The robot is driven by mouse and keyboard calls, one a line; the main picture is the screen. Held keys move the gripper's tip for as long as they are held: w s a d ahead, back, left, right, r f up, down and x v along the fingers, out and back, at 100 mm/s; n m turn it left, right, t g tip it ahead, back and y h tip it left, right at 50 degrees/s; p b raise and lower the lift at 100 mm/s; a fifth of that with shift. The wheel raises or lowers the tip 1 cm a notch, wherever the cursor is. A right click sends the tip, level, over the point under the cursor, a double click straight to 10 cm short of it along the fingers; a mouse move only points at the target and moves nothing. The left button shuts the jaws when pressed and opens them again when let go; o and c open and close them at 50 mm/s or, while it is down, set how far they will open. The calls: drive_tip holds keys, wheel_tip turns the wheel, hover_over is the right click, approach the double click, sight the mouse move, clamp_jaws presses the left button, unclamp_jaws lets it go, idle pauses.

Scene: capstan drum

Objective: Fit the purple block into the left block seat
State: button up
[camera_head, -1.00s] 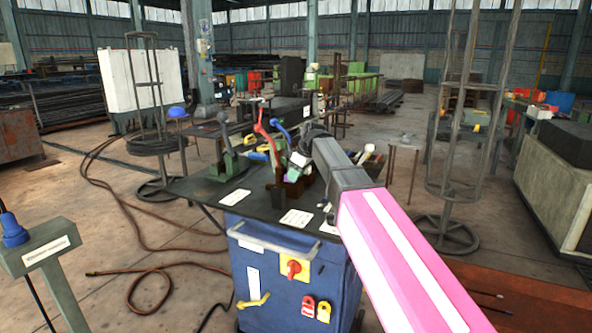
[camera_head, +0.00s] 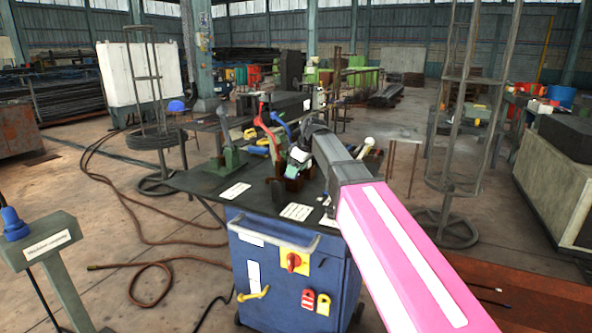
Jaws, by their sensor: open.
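My pink arm reaches over the dark tabletop (camera_head: 216,182) of a blue cabinet. My gripper (camera_head: 297,168), small and partly hidden by its own dark wrist, points down over a brown fixture (camera_head: 291,186) on that top. The jaws are open, but the gap between them is too small to make out. I cannot pick out the purple block or the left block seat; they may be hidden behind the gripper or too small to tell. Whether the gripper touches the fixture cannot be told.
A red lever (camera_head: 265,125) and a blue lever (camera_head: 281,123) rise close beside the gripper. A green lever stand (camera_head: 230,157) is to the left. White labels (camera_head: 235,191) lie on the top. The blue cabinet (camera_head: 283,285) has a grey handle rail in front.

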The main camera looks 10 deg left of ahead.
drive_tip(key=v, duration=1)
drive_tip(key=shift+r, duration=0.4)
drive_tip(key=shift+d, duration=0.1)
idle(0.8)
